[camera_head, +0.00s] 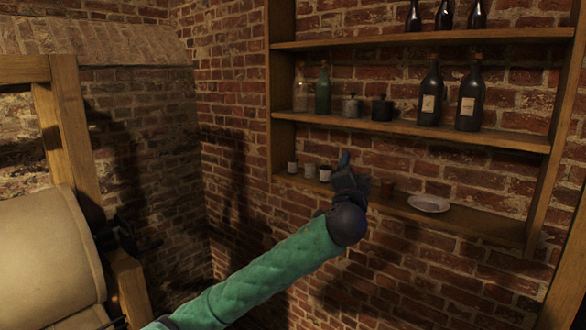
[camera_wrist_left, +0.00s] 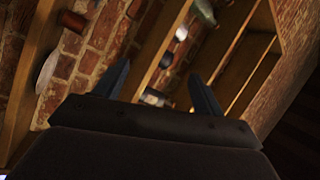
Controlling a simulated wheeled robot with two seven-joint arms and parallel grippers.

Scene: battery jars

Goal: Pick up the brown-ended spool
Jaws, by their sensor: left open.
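Several small pieces stand on the lowest shelf. A pale one with a dark top (camera_head: 292,167) is at the left end, then a pale grey one (camera_head: 310,170), then one with reddish-brown on it (camera_head: 325,173) just left of my left gripper (camera_head: 346,163). A reddish-brown piece (camera_head: 387,188) stands just right of the gripper. I cannot tell for sure which is the brown-ended spool. My left gripper is open and empty in front of the shelf. In the left wrist view, a pale piece with dark parts (camera_wrist_left: 155,97) shows beyond and between the fingers. My right gripper is out of view.
A white plate (camera_head: 429,203) lies on the lowest shelf to the right. The middle shelf (camera_head: 400,127) above holds dark bottles (camera_head: 430,93) and small pots (camera_head: 382,108). A wooden frame with a large pale drum (camera_head: 45,260) stands at the left.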

